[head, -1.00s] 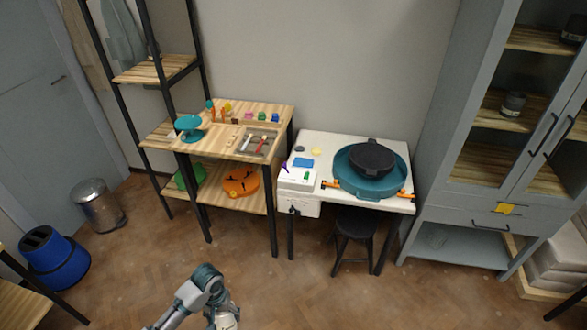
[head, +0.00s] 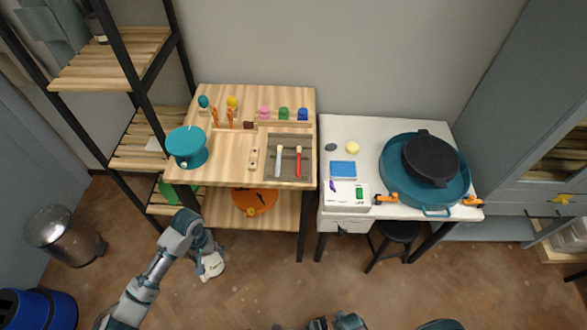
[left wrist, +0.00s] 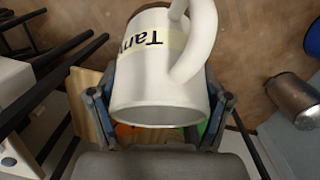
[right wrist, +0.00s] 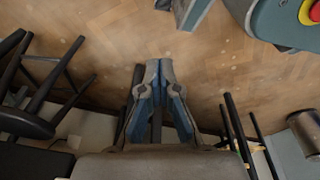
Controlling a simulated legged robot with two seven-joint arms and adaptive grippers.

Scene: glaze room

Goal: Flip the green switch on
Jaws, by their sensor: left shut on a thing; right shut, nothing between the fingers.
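The green switch (head: 360,192) sits on the white control box (head: 345,200) at the front left of the white wheel table (head: 390,128). A small purple switch (head: 333,186) is to its left; I cannot tell either switch's position. My left gripper (left wrist: 162,100) is shut on a white mug (left wrist: 160,65) with a cream label reading "Tan…". In the head view the mug (head: 212,265) is low, in front of the wooden table and away from the switch. My right gripper (right wrist: 155,68) is shut and empty over the floor in its wrist view.
A teal basin (head: 397,190) with a black wheel head (head: 431,158) and orange clamps fills the table's right. A blue sponge (head: 343,169) lies behind the switches. The wooden table (head: 230,165) holds tools and jars. A black stool (head: 400,232) stands underneath the white table.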

